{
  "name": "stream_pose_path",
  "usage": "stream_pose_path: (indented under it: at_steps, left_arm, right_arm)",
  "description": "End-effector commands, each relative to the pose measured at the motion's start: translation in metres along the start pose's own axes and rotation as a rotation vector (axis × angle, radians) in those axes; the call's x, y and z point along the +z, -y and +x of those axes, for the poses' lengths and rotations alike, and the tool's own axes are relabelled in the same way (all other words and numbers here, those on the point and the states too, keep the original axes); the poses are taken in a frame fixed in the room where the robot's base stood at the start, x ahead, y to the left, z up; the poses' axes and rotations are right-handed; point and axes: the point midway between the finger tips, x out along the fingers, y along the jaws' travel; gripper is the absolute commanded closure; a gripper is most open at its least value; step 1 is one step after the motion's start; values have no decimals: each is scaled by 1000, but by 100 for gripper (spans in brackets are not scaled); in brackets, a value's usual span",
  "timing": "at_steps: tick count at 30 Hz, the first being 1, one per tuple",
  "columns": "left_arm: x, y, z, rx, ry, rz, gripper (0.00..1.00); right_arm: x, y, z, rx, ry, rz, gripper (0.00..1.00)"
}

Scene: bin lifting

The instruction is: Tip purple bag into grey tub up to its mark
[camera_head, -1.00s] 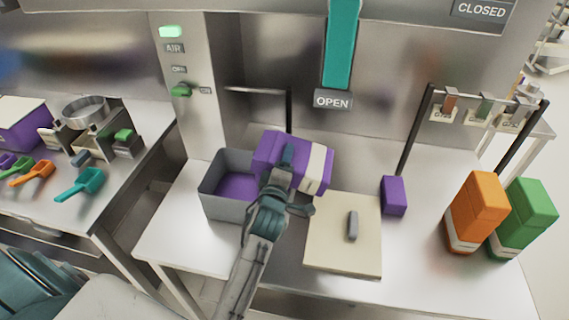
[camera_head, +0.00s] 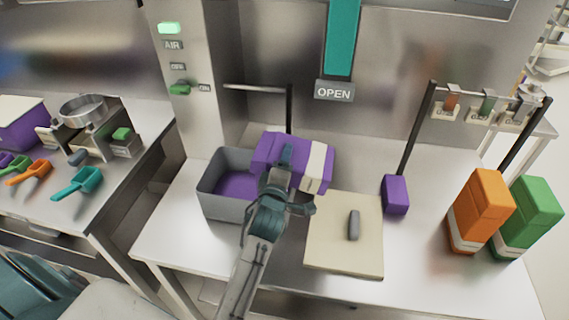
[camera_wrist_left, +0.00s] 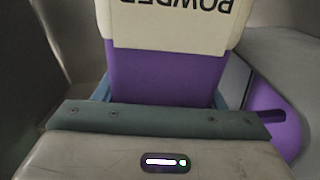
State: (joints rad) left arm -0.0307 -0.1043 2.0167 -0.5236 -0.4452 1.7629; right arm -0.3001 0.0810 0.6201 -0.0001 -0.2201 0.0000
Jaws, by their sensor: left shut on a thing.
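The purple bag (camera_head: 291,158) with a white band is tilted well over onto its side, its left end above the grey tub (camera_head: 228,207). Purple fill covers the tub floor that I can see; no mark on the tub can be made out. My left gripper (camera_head: 284,165) is shut on the bag and holds it up beside the tub's right wall. In the left wrist view the bag (camera_wrist_left: 165,75) fills the jaws, with an upside-down "POWDER" label. The bag's mouth and any stream from it are hidden. My right gripper is not in view.
A cream board (camera_head: 343,255) with a grey tool (camera_head: 353,225) lies right of the tub. Beyond it stand a small purple block (camera_head: 395,194), an orange bag (camera_head: 480,210) and a green bag (camera_head: 528,215). Coloured scoops (camera_head: 77,183) lie on the left bench.

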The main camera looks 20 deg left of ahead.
Motion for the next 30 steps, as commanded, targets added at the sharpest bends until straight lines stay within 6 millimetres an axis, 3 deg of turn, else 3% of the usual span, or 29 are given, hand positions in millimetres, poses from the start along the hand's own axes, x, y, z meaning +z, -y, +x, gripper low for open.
stream_pose_path:
  at_steps: [30]
  left_arm:
    - [1,6,0,3,0,-70,68]
  right_arm:
    - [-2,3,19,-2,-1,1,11]
